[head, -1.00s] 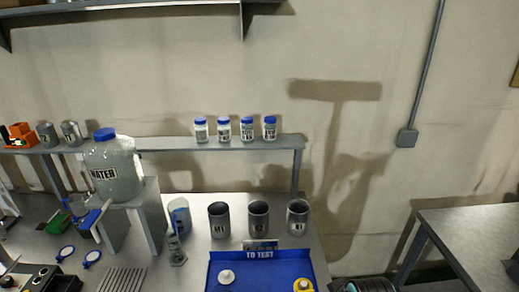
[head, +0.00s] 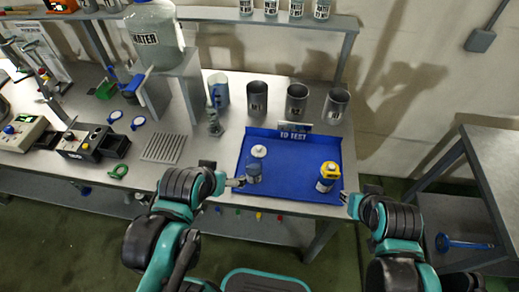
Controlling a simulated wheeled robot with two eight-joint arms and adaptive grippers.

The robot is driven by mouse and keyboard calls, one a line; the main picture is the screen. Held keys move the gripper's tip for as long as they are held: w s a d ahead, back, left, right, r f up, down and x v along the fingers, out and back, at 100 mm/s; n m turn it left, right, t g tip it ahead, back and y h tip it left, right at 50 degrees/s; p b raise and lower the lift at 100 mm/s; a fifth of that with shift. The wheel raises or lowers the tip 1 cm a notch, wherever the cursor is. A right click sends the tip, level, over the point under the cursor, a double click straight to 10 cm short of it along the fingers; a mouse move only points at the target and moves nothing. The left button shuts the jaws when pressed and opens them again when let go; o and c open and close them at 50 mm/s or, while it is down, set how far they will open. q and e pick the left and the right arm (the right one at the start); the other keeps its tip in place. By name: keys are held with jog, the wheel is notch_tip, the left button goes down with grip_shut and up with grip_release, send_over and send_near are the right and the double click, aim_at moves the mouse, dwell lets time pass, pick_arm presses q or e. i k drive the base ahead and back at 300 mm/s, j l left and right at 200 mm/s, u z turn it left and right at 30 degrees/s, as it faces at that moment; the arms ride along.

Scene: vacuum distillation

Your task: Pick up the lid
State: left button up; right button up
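A small round white piece (head: 259,151), which looks like a lid, lies on the blue tray (head: 292,162) marked "TO TEST". A small grey-blue container (head: 253,173) stands just in front of it. A container with a yellow top (head: 327,176) stands at the tray's right side. My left gripper (head: 239,182) is at the tray's left front, beside the grey-blue container; I cannot tell if it touches it. My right gripper (head: 345,197) is at the tray's right front edge, close to the yellow-topped container. Both grippers are too small to read as open or shut.
Several dark metal cups (head: 297,101) stand behind the tray. A large water jug (head: 155,38) stands on a raised stand at the left. A second table (head: 480,165) is at the right.

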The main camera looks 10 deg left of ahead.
aim_at(260, 150)
jog(key=j+z, duration=0.25)
jog(key=z, duration=0.25)
jog(key=j+z, duration=0.25)
jog(key=z, duration=0.25)
